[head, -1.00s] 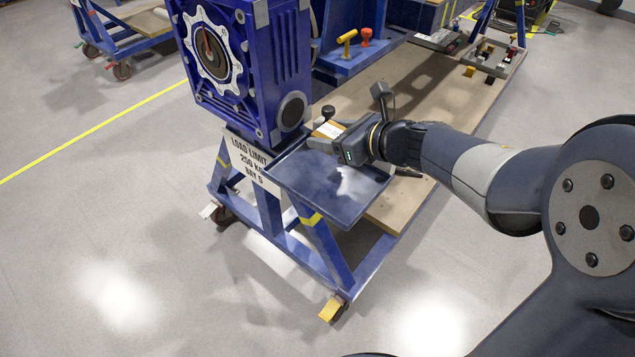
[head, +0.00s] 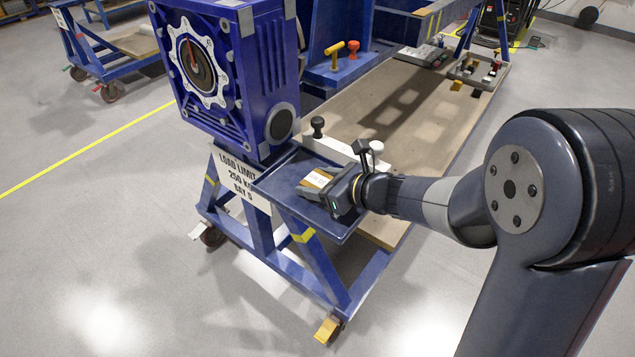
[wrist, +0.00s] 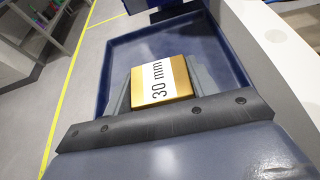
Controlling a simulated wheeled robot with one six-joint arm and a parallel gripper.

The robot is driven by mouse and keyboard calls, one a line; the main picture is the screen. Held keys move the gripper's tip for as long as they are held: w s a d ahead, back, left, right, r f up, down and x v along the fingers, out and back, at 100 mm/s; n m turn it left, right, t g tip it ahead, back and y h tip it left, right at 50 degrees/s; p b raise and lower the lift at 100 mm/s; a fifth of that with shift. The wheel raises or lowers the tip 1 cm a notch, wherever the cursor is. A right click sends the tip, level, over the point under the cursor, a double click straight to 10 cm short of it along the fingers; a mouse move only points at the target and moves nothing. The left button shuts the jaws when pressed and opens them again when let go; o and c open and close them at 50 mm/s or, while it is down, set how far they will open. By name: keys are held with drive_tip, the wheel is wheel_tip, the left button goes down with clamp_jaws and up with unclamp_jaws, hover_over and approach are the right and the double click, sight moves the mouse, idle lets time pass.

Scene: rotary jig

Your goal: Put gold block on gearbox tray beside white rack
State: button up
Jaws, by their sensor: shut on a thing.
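The gold block (head: 317,178), with a white "30 mm" label, is held between the fingers of my gripper (head: 320,185). In the wrist view the gold block (wrist: 179,88) sits squarely between both fingers of my gripper (wrist: 163,85), label facing the camera. The blue gearbox tray (head: 269,186) is under the block; its raised rim shows in the wrist view (wrist: 112,62). I cannot tell whether the block touches the tray floor. The white rack (head: 328,149) runs along the tray's far side, with a dark knob and a white knob; the wrist view shows it at right (wrist: 240,35).
The blue gearbox (head: 225,75) stands left of the tray, with a load limit sign (head: 238,178) below. A wooden bench top (head: 425,105) lies behind the rack. Yellow and red handles (head: 345,52) stand on a blue part further back. Tray floor around the block looks clear.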

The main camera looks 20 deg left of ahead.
drive_tip(key=o, duration=1.5)
drive_tip(key=shift+o, duration=0.2)
drive_tip(key=shift+r, duration=0.15)
drive_tip(key=p+v, duration=0.1)
drive_tip(key=v, duration=1.1)
drive_tip(key=shift+s, duration=0.1)
